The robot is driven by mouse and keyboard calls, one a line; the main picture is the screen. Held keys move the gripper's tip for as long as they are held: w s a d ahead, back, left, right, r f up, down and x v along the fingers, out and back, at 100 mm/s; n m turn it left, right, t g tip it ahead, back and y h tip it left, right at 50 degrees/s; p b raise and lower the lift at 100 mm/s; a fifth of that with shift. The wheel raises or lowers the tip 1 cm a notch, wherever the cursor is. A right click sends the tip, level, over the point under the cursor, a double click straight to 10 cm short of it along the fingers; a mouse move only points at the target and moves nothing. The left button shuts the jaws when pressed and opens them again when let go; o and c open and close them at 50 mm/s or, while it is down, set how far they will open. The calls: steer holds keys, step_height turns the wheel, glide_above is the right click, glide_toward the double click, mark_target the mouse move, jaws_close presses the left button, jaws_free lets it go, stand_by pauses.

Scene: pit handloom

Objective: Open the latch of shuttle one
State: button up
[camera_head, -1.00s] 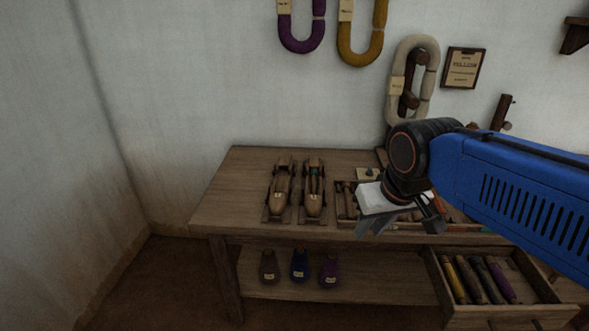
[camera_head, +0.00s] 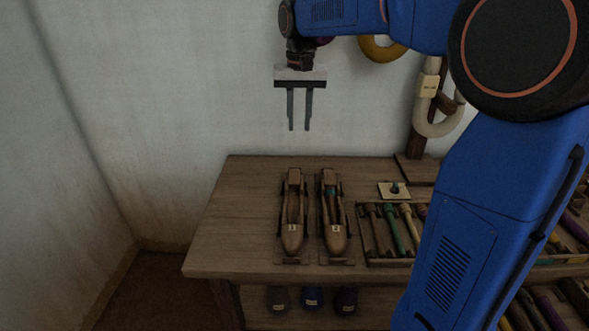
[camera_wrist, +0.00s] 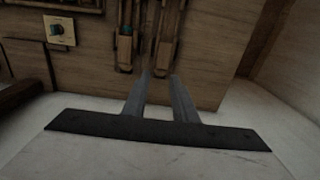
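Two wooden boat-shaped shuttles lie side by side on the table. The left one, apparently marked 1, is shuttle one (camera_head: 292,230); it also shows in the wrist view (camera_wrist: 168,38). The right shuttle (camera_head: 334,232), apparently marked 2, has a teal part inside and is also in the wrist view (camera_wrist: 127,45). The latch of shuttle one is too small to make out. My gripper (camera_head: 299,129) points down, high above the back of the table near shuttle one's line, touching nothing. Its two fingers are apart with an empty gap, also seen in the wrist view (camera_wrist: 160,76).
Right of the shuttles is a divided tray (camera_head: 367,262) of coloured rods. A small plate with a dark knob (camera_head: 394,190) lies behind it. Yarn hanks (camera_head: 422,105) hang on the wall. The table's left part (camera_head: 235,220) is clear.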

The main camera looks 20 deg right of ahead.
mark_target(294, 173)
steer(key=f, duration=0.6)
steer(key=w+f, duration=0.1)
steer(key=f, duration=0.4)
steer(key=w+f, duration=0.1)
steer(key=f, duration=0.5)
steer(key=shift+a+f, duration=0.3)
steer(key=shift+a, duration=0.05)
jaws_close()
